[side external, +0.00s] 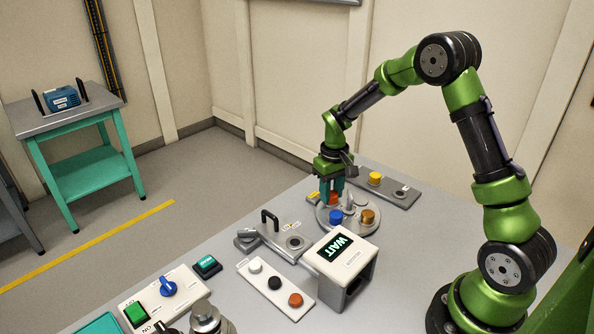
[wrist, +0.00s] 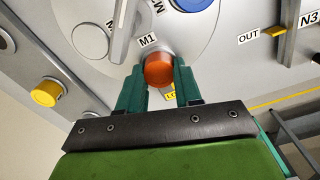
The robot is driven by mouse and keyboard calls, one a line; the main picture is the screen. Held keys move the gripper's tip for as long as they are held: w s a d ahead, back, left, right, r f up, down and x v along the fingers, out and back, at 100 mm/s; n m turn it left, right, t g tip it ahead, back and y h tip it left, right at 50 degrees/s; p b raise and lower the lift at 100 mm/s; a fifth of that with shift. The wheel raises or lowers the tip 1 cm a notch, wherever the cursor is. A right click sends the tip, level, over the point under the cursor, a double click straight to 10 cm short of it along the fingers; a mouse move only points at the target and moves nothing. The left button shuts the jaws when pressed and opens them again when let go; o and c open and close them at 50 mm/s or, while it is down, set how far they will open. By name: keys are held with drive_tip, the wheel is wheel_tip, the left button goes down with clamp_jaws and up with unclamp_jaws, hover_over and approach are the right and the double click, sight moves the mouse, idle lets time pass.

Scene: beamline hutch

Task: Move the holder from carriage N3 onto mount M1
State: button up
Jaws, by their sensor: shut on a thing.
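The orange-red holder (wrist: 159,70) is between the teal fingers of my gripper (wrist: 160,88), which is shut on it, beside the M1 label (wrist: 147,40) on the grey round plate (wrist: 205,55). In the side view my gripper (side external: 332,188) points down at the plate's far left edge, with the holder (side external: 334,198) partly hidden. I cannot tell whether the holder rests on the mount or hangs just above it; its seat is hidden. The N3 label (wrist: 308,20) is at the wrist view's upper right, near an OUT label (wrist: 248,34); the carriage seat is not clearly visible.
The plate also carries a blue piece (side external: 336,217), a brass piece (side external: 368,216) and a central upright. A yellow piece (side external: 375,178) stands on a rail behind. A box showing WAIT (side external: 345,262) stands in front. A black handle (side external: 270,219) rises to the left.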

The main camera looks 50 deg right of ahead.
drive_tip(key=o, duration=1.1)
wheel_tip(320, 180, up, 17)
drive_tip(key=s+a+r+t, duration=0.1)
drive_tip(key=s+a+t, duration=0.1)
drive_tip(key=s+a, duration=0.2)
drive_tip(key=s+a+r+t+y, duration=0.1)
drive_tip(key=s+a+r+t, duration=0.1)
drive_tip(key=s+a, duration=0.3)
drive_tip(key=s+a+r+m+t+y, duration=0.1)
drive_tip(key=s+a+t, duration=0.2)
drive_tip(key=s, duration=0.7)
drive_tip(key=shift+a+r, duration=0.3)
drive_tip(key=shift+a, duration=0.65)
